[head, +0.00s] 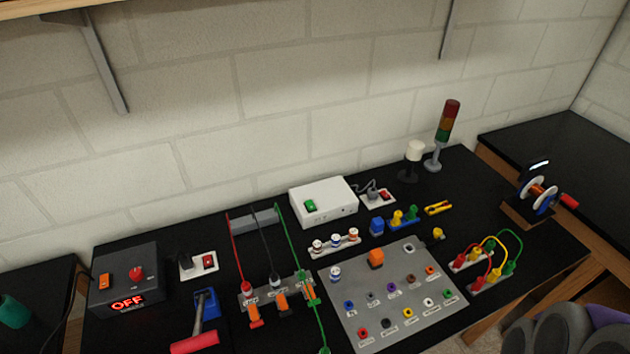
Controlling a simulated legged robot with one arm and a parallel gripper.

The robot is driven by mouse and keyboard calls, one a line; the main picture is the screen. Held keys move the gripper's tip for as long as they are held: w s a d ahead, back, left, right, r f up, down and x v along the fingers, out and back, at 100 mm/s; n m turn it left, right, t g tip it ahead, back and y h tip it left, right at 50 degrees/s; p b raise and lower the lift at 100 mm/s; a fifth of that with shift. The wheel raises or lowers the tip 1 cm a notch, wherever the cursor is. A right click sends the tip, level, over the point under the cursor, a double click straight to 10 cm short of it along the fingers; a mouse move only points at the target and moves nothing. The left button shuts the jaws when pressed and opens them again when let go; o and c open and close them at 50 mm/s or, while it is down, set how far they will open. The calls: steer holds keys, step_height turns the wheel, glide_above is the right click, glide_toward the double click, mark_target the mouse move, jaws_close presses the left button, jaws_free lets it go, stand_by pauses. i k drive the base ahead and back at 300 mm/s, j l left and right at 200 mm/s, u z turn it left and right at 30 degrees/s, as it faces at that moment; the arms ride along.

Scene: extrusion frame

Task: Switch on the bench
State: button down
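A dark control box (127,279) stands at the left end of the black bench (345,262). Its red display (128,302) reads OFF. An orange switch (104,281) and a red knob (137,273) are on its top. Just right of it is a white socket plate (198,264) with a black plug and a red switch (208,262). A white box (323,200) with a green switch (310,205) stands at the back, beside another white socket plate (378,198) with a red switch. I cannot tell the switch positions.
A grey panel (345,312) with coloured sockets lies in the middle. Red, black and green leads rise nearby. A blue lever with a red handle (195,342) is at the front. A signal tower (446,125) stands at the back. A shelf (60,8) overhangs above.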

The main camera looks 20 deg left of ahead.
mark_target(310, 206)
steer(key=i+u, duration=0.1)
steer(key=u, duration=0.6)
steer(key=i+j+u, duration=0.1)
steer(key=u, duration=0.4)
steer(key=i+j, duration=0.05)
